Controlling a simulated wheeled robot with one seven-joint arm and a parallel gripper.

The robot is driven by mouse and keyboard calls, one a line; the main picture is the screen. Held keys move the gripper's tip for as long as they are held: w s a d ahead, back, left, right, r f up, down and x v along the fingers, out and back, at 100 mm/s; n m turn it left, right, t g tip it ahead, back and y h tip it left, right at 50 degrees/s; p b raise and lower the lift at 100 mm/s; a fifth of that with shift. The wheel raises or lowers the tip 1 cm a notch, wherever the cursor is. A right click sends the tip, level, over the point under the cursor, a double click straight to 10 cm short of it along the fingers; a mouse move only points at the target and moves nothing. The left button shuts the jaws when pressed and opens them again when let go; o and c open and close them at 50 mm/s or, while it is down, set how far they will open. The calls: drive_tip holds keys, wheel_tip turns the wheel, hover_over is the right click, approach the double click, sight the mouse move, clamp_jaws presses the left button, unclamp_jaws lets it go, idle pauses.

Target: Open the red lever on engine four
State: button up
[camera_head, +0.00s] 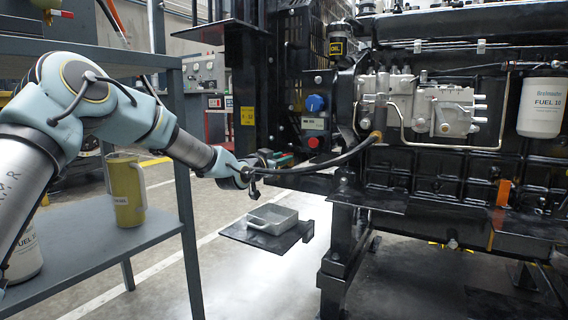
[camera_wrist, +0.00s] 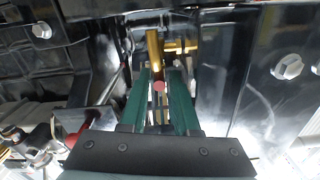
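My gripper (camera_wrist: 160,78) shows its two green fingers apart in the wrist view. A small round red end (camera_wrist: 159,86) shows in the gap between them, in front of a brass pipe (camera_wrist: 154,52). It may be the tip of the red lever; I cannot tell whether a finger touches it. In the head view my gripper (camera_head: 284,159) is small and partly hidden by my wrist, low beside the black engine (camera_head: 440,170). An orange-red lever-like piece (camera_head: 503,192) shows on the engine's lower right. No engine number is readable.
A grey metal tray (camera_head: 272,219) sits on a black plate below my gripper. A grey shelf (camera_head: 85,240) with a yellow jug (camera_head: 126,190) stands at left. A blue knob (camera_head: 315,103) and red button (camera_head: 313,142) are on a panel. The engine's underside is close around my gripper.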

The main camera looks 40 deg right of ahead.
drive_tip(key=shift+x, duration=0.8)
drive_tip(key=shift+c, duration=0.2)
clamp_jaws()
